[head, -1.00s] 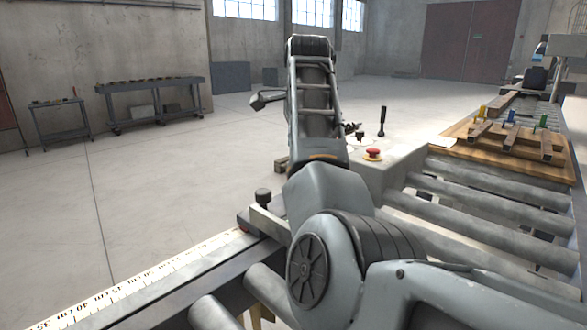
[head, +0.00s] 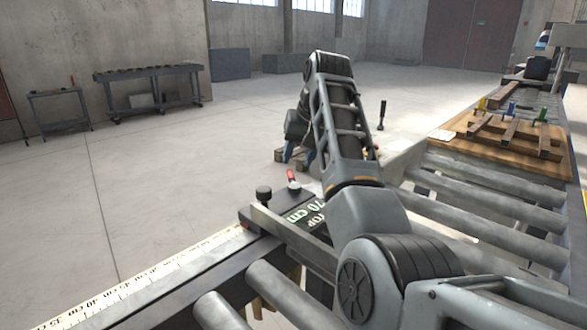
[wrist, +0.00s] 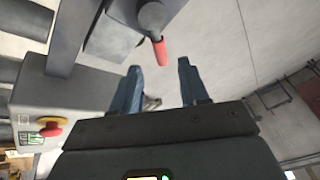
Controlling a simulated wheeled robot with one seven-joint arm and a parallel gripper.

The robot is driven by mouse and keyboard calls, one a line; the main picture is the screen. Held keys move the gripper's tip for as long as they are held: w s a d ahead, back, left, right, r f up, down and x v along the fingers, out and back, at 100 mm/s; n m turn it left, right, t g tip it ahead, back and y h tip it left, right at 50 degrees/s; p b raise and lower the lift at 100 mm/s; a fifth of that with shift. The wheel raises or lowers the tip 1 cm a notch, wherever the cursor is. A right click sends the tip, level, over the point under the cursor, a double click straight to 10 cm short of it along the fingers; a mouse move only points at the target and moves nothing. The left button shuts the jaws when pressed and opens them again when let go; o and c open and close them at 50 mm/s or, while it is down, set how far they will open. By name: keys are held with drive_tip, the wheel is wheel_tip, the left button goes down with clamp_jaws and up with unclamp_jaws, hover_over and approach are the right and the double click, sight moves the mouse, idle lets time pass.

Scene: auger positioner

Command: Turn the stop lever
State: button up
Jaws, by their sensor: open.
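The stop lever has a red handle (head: 291,176) on a pale pivot. It stands on the dark stop block (head: 302,207), marked "70 cm" and "STOP", at the end of the ruler rail. In the wrist view the red handle (wrist: 160,50) juts from a round grey pivot at upper centre, its tip pointing toward the gap between my fingers. My gripper (wrist: 160,76) is open and empty, with two blue fingers apart on either side of that line. In the head view my gripper (head: 298,156) hangs just beyond the lever; any contact cannot be told.
A black knob (head: 264,193) stands on the stop's left side. Steel rollers (head: 490,194) run to the right, with a wooden board (head: 500,140) holding bars and coloured clamps. A red emergency button (wrist: 50,127) sits on a grey box in the wrist view. Open floor lies left.

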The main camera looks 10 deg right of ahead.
sight(292, 174)
drive_tip(key=shift+x, duration=2.7)
drive_tip(key=shift+c, duration=0.3)
clamp_jaws()
